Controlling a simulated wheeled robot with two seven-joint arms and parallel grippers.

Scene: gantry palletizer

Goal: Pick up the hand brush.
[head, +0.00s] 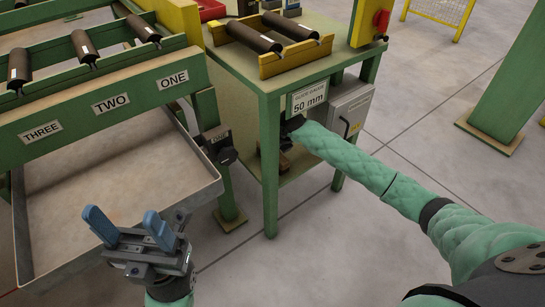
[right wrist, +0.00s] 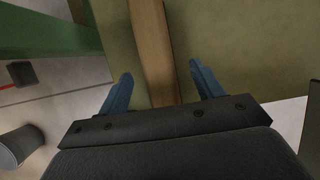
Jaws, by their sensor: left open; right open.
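In the right wrist view a brown wooden bar (right wrist: 152,45), which looks like the hand brush's handle, runs between the two blue fingers of my right gripper (right wrist: 158,76). The fingers are apart, with a gap on each side of the wood. Bristles are not visible. My left gripper (head: 121,224) is open and empty, in front of the metal tray, well away from the table.
The table carries a yellow roller cradle (head: 284,62) with dark rollers. A grey box (head: 350,108) is fixed at its right side. A metal tray (head: 120,223) sits under the green frame labelled ONE, TWO, THREE at left. A green column (head: 505,80) stands at right; the floor between is clear.

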